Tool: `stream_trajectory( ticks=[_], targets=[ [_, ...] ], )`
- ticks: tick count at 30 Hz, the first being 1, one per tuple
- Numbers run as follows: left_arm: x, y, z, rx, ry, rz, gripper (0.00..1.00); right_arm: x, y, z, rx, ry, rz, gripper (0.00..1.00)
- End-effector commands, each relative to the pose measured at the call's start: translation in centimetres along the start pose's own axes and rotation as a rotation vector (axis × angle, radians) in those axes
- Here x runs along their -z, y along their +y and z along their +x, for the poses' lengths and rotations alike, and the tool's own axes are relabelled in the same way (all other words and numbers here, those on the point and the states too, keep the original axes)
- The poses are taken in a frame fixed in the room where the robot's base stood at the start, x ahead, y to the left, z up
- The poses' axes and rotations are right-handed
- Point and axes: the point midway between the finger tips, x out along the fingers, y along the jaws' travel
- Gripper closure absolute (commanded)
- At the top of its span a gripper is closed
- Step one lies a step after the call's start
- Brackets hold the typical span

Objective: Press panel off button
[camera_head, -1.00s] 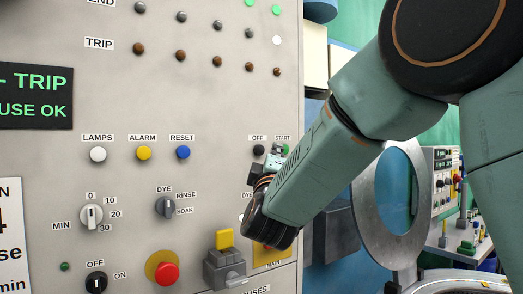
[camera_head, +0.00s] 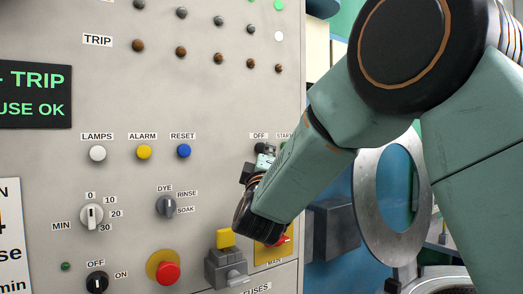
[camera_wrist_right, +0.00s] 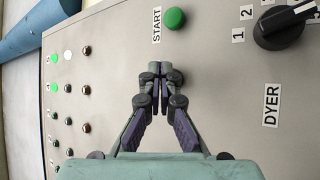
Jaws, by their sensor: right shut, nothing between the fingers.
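The grey panel (camera_head: 110,115) fills the left of the head view. Its black OFF button (camera_head: 259,147) sits under the OFF label, left of the START label, and is partly covered by my right gripper (camera_head: 267,151). In the right wrist view, the right gripper (camera_wrist_right: 161,75) is shut and empty, its tips pointing at the panel. The green START button (camera_wrist_right: 175,18) shows clear beyond the tips. The OFF button is not visible there, apparently behind the fingers. I cannot tell whether the tips touch it. My left gripper is not in view.
Lamps, alarm and reset buttons (camera_head: 183,151) sit left of the gripper. A red button (camera_head: 167,273) and a grey switch with a yellow tab (camera_head: 225,268) lie below. A dyer knob (camera_wrist_right: 285,25) shows in the wrist view. A round metal ring (camera_head: 367,207) stands right of the panel.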

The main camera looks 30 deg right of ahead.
Motion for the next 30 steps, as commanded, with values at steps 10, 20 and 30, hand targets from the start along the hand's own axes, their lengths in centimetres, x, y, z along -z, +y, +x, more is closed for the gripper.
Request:
stream_trajectory(
  ticks=[10, 20, 30],
  targets=[
    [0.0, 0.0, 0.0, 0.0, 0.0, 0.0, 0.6, -0.02, 0.02, 0.0, 0.0, 0.0, 0.0, 1.0],
    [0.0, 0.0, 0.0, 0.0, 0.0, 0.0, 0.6, -0.02, 0.01, 0.0, 0.0, 0.0, 0.0, 1.0],
    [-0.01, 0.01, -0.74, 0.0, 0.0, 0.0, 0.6, 0.39, -0.07, 0.48, 0.0, 0.0, 0.0, 1.0]
  ],
)
